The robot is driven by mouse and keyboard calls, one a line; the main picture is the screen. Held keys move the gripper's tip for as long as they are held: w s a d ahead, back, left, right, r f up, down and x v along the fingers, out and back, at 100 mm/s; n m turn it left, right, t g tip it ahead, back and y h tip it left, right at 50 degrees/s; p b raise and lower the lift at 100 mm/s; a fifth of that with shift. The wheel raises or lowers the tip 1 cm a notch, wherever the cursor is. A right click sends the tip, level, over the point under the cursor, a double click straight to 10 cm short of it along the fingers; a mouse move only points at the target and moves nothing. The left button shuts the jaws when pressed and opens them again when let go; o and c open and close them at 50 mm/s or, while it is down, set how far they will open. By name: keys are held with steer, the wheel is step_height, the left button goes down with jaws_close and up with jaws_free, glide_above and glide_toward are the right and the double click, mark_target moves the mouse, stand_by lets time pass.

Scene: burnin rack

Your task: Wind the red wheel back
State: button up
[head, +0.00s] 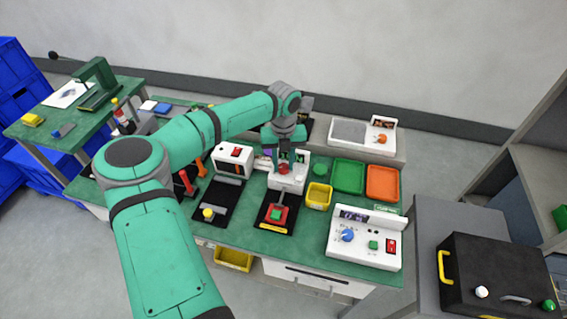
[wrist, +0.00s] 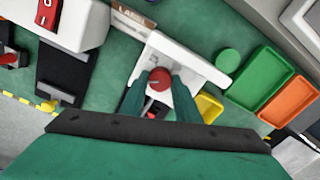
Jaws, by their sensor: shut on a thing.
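The red wheel (head: 283,169) is a small round knob on the front of a white machine (head: 302,178) on the green bench. It also shows in the wrist view (wrist: 159,81), with a pale mark on its face. My gripper (head: 287,158) reaches down to the wheel from above. In the wrist view its two green fingers stand on either side of the wheel and are shut on it. The fingers cover the wheel's sides and part of the white machine.
A yellow bin (head: 318,196), a green tray (head: 348,175) and an orange tray (head: 382,183) stand to the right. A white control box (head: 365,240) with a blue knob is at front right. A black fixture (head: 277,222) with a red and green block lies in front.

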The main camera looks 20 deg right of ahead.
mark_target(284, 167)
stand_by(0.4)
steer(key=o, duration=0.8)
steer(key=shift+c, duration=0.2)
steer(key=shift+r, duration=0.1)
step_height(284, 167, up, 11)
steer(key=shift+f, duration=0.2)
steer(key=shift+d, duration=0.1)
